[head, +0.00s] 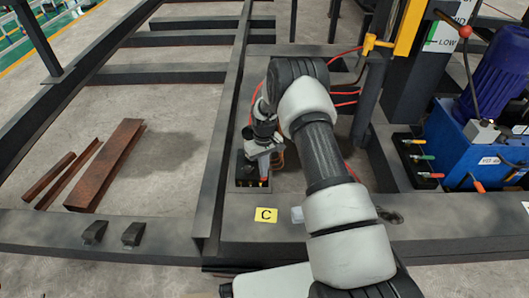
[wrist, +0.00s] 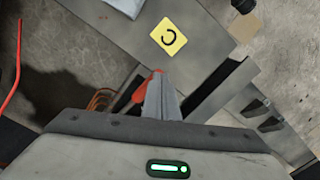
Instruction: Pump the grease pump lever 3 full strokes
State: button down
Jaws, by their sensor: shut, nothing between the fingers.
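My gripper (head: 263,172) points down over a black block with small coloured tips (head: 246,168), left of centre in the head view. Its fingers are shut and empty. In the wrist view, the shut fingers (wrist: 162,100) stand beside a red handle-like part (wrist: 143,90); whether they touch it I cannot tell. The gripper hides much of the block. I cannot tell for sure which part is the grease pump lever.
A yellow plate marked C (head: 265,215) lies on the steel in front of the block. An orange coiled hose (wrist: 100,100) is close by the fingers. A blue unit (head: 455,145) and a yellow post (head: 409,28) stand right. Rusty steel pieces (head: 105,165) lie on the floor left.

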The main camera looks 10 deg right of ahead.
jog(key=shift+f, duration=0.15)
jog(key=shift+s+f, duration=0.3)
jog(key=shift+f, duration=0.2)
jog(key=shift+s+a+f, duration=0.1)
jog(key=shift+s+f, duration=0.1)
jog(key=shift+f, duration=0.45)
jog(key=w+d+r, duration=0.1)
jog(key=w+r, duration=0.5)
jog(key=r, duration=0.4)
jog(key=shift+w+d+r, duration=0.15)
jog(key=shift+w+r, duration=0.15)
dwell(0.5)
dwell(0.3)
